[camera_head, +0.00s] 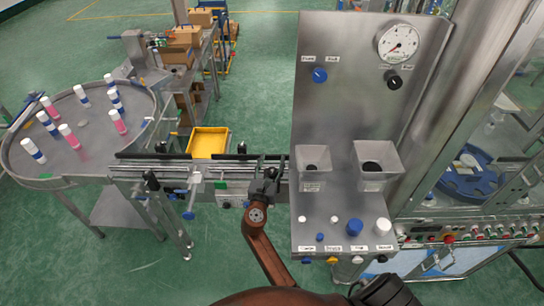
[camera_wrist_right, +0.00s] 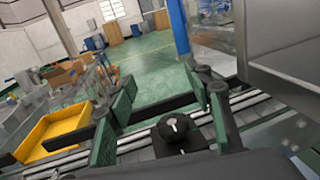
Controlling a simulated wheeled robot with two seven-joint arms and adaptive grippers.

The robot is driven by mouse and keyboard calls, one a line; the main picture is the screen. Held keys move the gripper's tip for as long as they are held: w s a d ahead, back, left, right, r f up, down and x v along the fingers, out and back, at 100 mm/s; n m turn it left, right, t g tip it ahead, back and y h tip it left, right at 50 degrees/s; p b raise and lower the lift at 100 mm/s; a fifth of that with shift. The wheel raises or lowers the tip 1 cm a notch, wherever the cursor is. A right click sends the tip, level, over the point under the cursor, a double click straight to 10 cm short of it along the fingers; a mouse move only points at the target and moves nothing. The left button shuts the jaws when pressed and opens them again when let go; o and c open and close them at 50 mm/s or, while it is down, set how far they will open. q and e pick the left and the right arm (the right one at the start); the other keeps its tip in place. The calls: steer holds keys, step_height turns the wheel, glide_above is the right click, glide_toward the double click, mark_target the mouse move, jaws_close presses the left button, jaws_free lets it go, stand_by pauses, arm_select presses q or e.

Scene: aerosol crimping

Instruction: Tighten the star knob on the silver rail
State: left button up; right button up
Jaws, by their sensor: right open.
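A black star knob (camera_wrist_right: 175,127) with a pale centre sits on the silver rail in the right wrist view. It stands between the two fingers of my right gripper (camera_wrist_right: 165,108), with a gap visible on both sides. The gripper is open and holds nothing. In the head view my right gripper (camera_head: 266,182) is over the near side of the silver rail (camera_head: 225,167), close to its right end, and hides the knob there. My left gripper is out of view.
A yellow tray (camera_head: 208,142) sits behind the rail. A round table (camera_head: 75,150) with several bottles stands at the left. A steel crimping panel (camera_head: 330,110) with two hoppers and several caps rises just right of my gripper. Green floor is open in front of the rail.

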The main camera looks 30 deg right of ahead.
mark_target(272, 171)
steer(key=shift+r, duration=2.15)
